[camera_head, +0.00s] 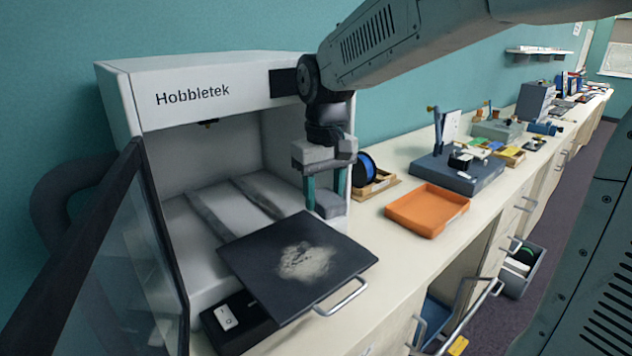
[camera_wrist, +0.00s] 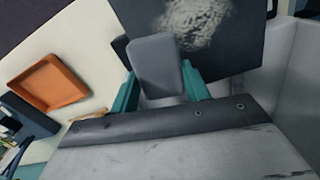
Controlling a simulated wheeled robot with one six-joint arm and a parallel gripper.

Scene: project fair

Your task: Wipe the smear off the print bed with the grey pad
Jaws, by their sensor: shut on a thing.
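The print bed (camera_head: 252,252) is a dark square plate with a metal handle, sticking out of the front of the white printer. A pale, patchy smear (camera_head: 304,262) lies near the middle of the bed. My gripper (camera_head: 326,196) is shut on the grey pad (camera_head: 330,206) and holds it over the bed's back right corner, behind the smear. In the wrist view the pad (camera_wrist: 157,66) sits between the teal fingers, with the smear (camera_wrist: 196,22) just beyond it. I cannot tell whether the pad touches the bed.
The printer (camera_head: 205,80) has its glass door (camera_head: 110,275) swung open at the left. An orange tray (camera_head: 428,208) and a blue spool (camera_head: 365,170) are on the counter to the right. A drawer (camera_head: 520,268) stands open below. The counter between bed and tray is clear.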

